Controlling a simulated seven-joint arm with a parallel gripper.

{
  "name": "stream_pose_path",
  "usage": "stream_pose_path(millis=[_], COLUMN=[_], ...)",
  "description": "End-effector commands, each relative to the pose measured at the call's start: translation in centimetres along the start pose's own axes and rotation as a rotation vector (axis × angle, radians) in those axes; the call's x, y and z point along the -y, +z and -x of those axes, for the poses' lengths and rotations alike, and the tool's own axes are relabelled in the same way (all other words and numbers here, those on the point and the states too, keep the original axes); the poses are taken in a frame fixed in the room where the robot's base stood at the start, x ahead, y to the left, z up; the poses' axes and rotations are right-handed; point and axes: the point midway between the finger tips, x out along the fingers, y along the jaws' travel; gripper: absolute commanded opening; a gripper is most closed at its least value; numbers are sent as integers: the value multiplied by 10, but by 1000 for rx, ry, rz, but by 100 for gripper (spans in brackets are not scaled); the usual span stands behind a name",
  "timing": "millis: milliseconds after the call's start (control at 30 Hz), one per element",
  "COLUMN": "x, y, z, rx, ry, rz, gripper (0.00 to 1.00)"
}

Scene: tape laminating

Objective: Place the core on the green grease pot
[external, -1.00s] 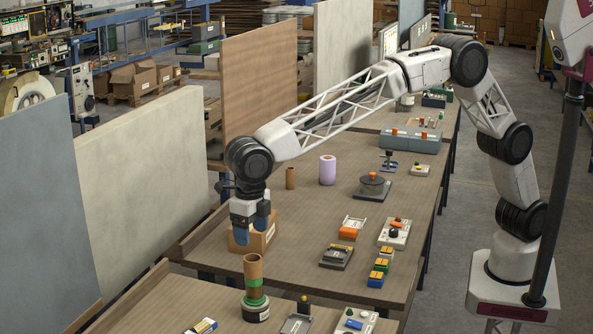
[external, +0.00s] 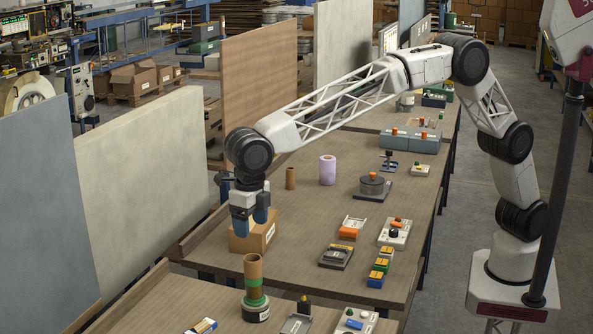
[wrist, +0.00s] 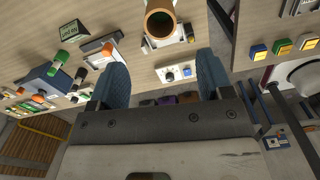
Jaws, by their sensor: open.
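The core, a brown cardboard tube (external: 253,266), stands upright on the near table on a dark round base with a pale label. Green bands show around it and at its foot, and I take this green part (external: 256,301) as the green grease pot. In the wrist view the core (wrist: 148,30) shows as a brown ring with green inside, beyond the fingertips. My gripper (external: 250,226) has blue fingers and points down, open and empty. It is above and apart from the core in the external view. The open fingers also show in the wrist view (wrist: 162,72).
A cardboard box (external: 262,240) stands close by my gripper. A thinner brown tube (external: 290,178) and a lilac roll (external: 327,171) stand farther back. Small coloured boxes (external: 379,271) and a tray (external: 336,257) lie to the right.

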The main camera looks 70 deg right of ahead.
Motion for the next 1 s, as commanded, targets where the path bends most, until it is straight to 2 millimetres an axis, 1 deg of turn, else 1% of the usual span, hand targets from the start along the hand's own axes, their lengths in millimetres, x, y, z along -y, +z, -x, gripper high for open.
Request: stream_pose_path(millis=[267, 367, 467, 567, 667, 767, 833, 967, 1000], x=[1, 6, 17, 37, 66, 101, 128, 178, 193], y=[0, 2, 6, 11, 17, 24, 27, 30, 30], z=[0, 3, 8, 17, 28, 41, 50, 64, 69], rx=[0, 1, 3, 6, 10, 15, 18, 23, 24], ry=[0, 1, 4, 8, 14, 22, 27, 38, 42], rz=[-2, -16, -51, -112, -199, -307, -389, -544, -591], gripper=[73, 73, 73, 73, 73, 73, 73, 73, 73])
